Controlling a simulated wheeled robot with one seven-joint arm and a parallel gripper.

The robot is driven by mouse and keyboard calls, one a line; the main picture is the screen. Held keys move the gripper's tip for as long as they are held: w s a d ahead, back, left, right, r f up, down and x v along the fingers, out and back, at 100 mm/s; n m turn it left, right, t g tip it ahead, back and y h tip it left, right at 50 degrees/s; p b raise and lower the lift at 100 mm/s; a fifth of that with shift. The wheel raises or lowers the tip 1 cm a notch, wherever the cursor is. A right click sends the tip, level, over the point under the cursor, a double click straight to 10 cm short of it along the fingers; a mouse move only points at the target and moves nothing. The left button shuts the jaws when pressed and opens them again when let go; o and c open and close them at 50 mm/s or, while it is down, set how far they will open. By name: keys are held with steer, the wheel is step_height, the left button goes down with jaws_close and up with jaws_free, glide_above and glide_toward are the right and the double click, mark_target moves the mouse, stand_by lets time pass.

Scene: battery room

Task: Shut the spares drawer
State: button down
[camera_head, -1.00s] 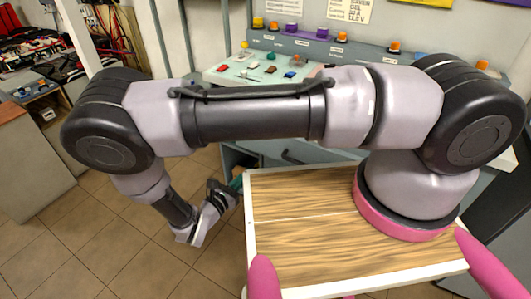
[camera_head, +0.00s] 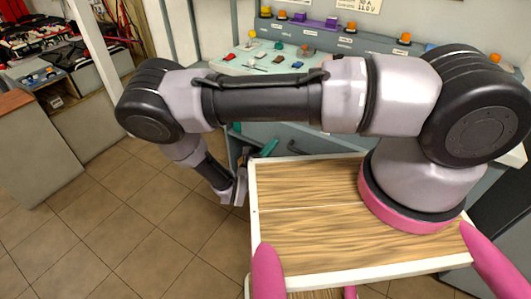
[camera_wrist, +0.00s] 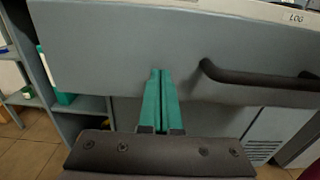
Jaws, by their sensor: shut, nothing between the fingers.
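A wide grey drawer front (camera_wrist: 120,50) with a dark bar handle (camera_wrist: 260,79) fills the upper wrist view. No spares label is readable on it. My gripper (camera_wrist: 161,75) has its teal fingers together and empty, pointing at the front left of the handle. The tips overlap the lower part of the front; I cannot tell whether they touch it. In the head view my gripper (camera_head: 272,145) is by the bench, left of the handle (camera_head: 305,151). My own body hides much of the bench front there, so how far the drawer stands out is unclear.
A label reading LOG (camera_wrist: 295,17) is at the upper right of the wrist view. Open shelves (camera_wrist: 85,104) with a teal box (camera_wrist: 63,97) are at the left. Small items lie on the benchtop (camera_head: 240,67). The tiled floor (camera_head: 130,220) at left is clear.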

steer(key=shift+w+d, duration=0.25)
steer(key=shift+w, duration=0.05)
steer(key=x, duration=2.1)
steer(key=shift+d, duration=0.1)
steer(key=shift+w+d, duration=0.1)
steer(key=shift+w, duration=0.1)
steer(key=shift+d+r, duration=0.1)
